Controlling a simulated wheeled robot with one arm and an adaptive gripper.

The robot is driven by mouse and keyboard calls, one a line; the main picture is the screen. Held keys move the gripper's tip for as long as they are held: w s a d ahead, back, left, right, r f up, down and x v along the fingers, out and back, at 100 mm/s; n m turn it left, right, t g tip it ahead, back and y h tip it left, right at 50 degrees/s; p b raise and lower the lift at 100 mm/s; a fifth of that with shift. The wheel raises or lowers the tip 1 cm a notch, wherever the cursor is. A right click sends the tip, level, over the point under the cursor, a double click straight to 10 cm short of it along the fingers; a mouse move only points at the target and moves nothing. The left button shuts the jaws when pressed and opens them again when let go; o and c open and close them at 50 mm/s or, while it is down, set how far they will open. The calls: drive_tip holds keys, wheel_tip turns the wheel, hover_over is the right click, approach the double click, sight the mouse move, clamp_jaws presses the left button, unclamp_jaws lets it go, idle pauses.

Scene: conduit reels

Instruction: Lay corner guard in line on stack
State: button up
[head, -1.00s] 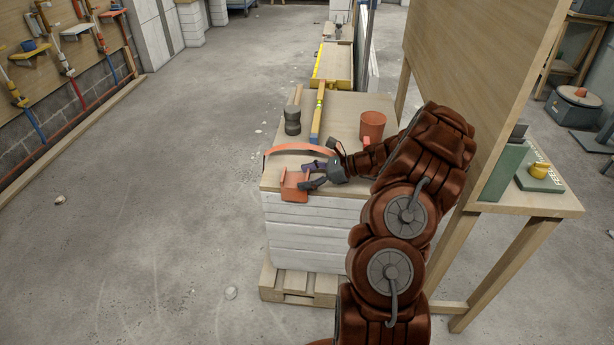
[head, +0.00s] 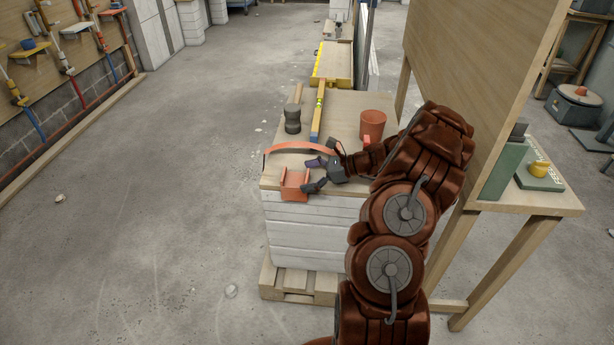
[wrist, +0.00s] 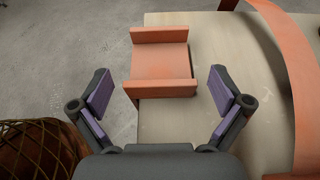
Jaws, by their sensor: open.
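The orange corner guard (head: 294,186) is a short channel with two raised flanges. It lies at the near left corner of the wooden top (head: 345,185) of the white stack (head: 310,230). In the wrist view the guard (wrist: 160,63) lies flat side up between its flanges, and its left end reaches slightly past the board's left edge. My gripper (head: 307,176) is open and empty, just right of the guard. In the wrist view its two purple-padded fingers (wrist: 160,92) are spread wide, one on each side of the guard's near end, apart from it.
A curved orange strip (head: 300,147) stands just behind the guard. A dark-headed mallet (head: 292,120), a yellow level (head: 318,112) and an orange bucket (head: 372,125) are farther back on the top. A tall wooden panel (head: 485,80) stands at right.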

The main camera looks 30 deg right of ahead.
wheel_tip(320, 180, up, 10)
idle(0.7)
drive_tip(key=s+a+r+n+g, duration=0.25)
drive_tip(key=s+a+n, duration=0.25)
drive_tip(key=a, duration=0.3)
drive_tip(key=s+a+r+n+g+h, duration=0.1)
drive_tip(key=s+a+n+g, duration=0.3)
drive_tip(key=a, duration=0.5)
drive_tip(key=s+a+r+n+g, duration=0.1)
drive_tip(key=s+a+n+g, duration=0.2)
drive_tip(key=s+a+n, duration=0.35)
drive_tip(key=s+a+n+g+h, duration=0.2)
drive_tip(key=s+a+n+h, duration=0.25)
drive_tip(key=s, duration=0.55)
drive_tip(key=s+d+f+n+h, duration=0.1)
drive_tip(key=s+d+n+h, duration=0.15)
drive_tip(key=s, duration=0.35)
drive_tip(key=s+d+n+h, duration=0.2)
drive_tip(key=s+n, duration=0.2)
drive_tip(key=s, duration=0.2)
drive_tip(key=s+p+v, duration=0.2)
drive_tip(key=p+v, duration=0.8)
drive_tip(key=s+r+p+v, duration=0.1)
drive_tip(key=s+p+v, duration=0.1)
drive_tip(key=p+v, duration=0.8)
drive_tip(key=shift+s+a+r+t, duration=0.35)
drive_tip(key=shift+s+a, duration=0.05)
